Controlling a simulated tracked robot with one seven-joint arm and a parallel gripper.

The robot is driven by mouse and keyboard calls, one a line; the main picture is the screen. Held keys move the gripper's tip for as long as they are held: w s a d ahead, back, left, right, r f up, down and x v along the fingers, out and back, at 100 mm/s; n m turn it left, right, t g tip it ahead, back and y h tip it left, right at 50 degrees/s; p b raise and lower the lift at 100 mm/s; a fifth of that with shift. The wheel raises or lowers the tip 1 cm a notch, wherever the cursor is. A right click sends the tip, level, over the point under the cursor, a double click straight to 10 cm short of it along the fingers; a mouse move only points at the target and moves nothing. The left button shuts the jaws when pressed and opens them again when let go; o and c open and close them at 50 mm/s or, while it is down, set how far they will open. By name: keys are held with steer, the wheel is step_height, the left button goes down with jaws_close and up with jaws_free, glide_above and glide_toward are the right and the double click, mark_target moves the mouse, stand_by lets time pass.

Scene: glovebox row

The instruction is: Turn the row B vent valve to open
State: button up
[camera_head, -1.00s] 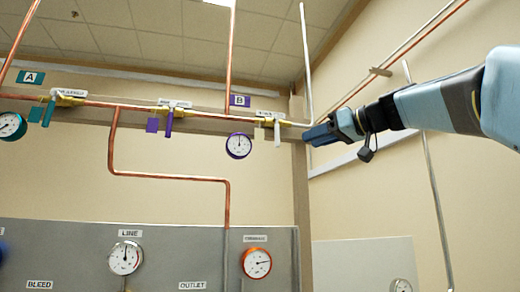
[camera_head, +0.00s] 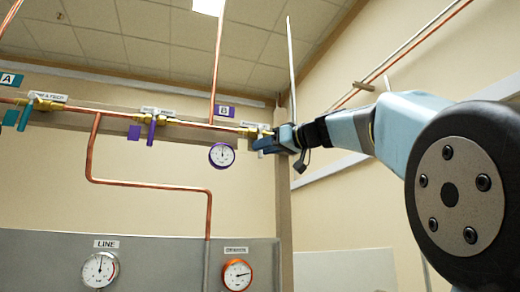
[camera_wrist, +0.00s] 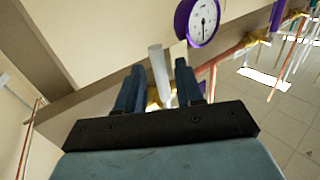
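My gripper (camera_head: 266,144) is at this valve in the head view and hides most of the handle. In the wrist view the grey handle (camera_wrist: 158,68) stands between the two dark blue fingers of my gripper (camera_wrist: 161,82). The fingers are apart, with narrow gaps beside the handle. I cannot tell whether either finger touches it.
A purple-rimmed gauge (camera_head: 221,155) hangs close left below the valve, and also shows in the wrist view (camera_wrist: 203,20). A purple-handled valve (camera_head: 152,128) and a teal-handled one (camera_head: 25,112) lie further left. A grey panel (camera_head: 150,262) with gauges stands below.

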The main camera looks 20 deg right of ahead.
steer(key=shift+x, duration=0.95)
steer(key=shift+c, duration=0.4)
jaws_close()
